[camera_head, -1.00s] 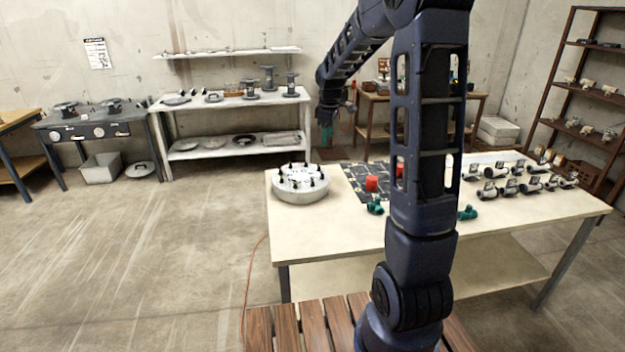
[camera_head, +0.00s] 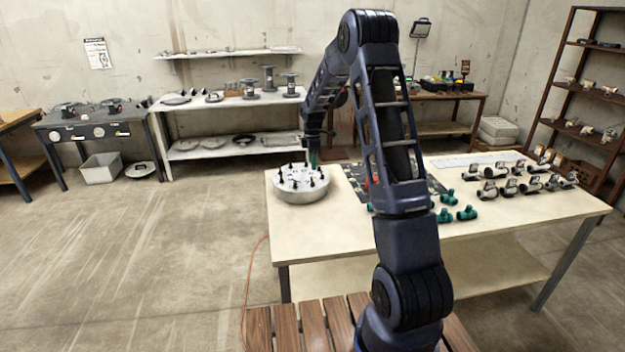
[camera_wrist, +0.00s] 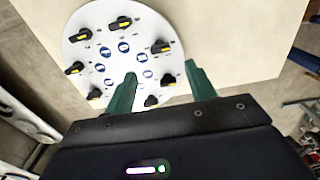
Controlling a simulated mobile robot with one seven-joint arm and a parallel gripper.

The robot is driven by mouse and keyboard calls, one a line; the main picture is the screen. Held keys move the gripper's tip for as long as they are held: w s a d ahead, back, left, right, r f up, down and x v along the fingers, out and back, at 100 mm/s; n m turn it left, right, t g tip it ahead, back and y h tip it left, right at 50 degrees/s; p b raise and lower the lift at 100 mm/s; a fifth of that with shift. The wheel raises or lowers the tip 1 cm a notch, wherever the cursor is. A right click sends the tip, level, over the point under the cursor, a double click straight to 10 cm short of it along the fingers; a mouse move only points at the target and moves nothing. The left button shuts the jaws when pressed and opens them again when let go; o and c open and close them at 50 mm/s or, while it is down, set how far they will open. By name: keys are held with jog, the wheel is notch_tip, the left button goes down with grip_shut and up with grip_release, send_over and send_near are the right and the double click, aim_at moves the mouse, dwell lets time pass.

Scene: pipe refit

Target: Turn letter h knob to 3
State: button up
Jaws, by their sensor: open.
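The round white knob dial (camera_head: 301,185) sits at the left end of the pale table. It carries a ring of several black knobs with yellow marks. In the wrist view the dial's white face (camera_wrist: 88,52) shows blue oval labels beside the knobs; the letters are too small to read, so I cannot tell which knob is h. My gripper (camera_wrist: 160,80) is open, its two green fingers over the dial's near edge. One knob (camera_wrist: 151,101) shows between the fingers and another (camera_wrist: 162,47) lies just beyond them. In the head view my gripper (camera_head: 313,160) hangs above the dial's right side.
Green pipe fittings (camera_head: 467,213) and several grey valve fittings (camera_head: 510,187) stand on the table to the right. A dark mat (camera_head: 354,176) lies right of the dial. The table's front left is clear.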

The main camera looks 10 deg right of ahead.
aim_at(312, 179)
notch_tip(312, 179, down, 9)
jog(key=shift+r, duration=0.1)
dwell(0.3)
jog(key=c, duration=1)
jog(key=shift+o, duration=0.2)
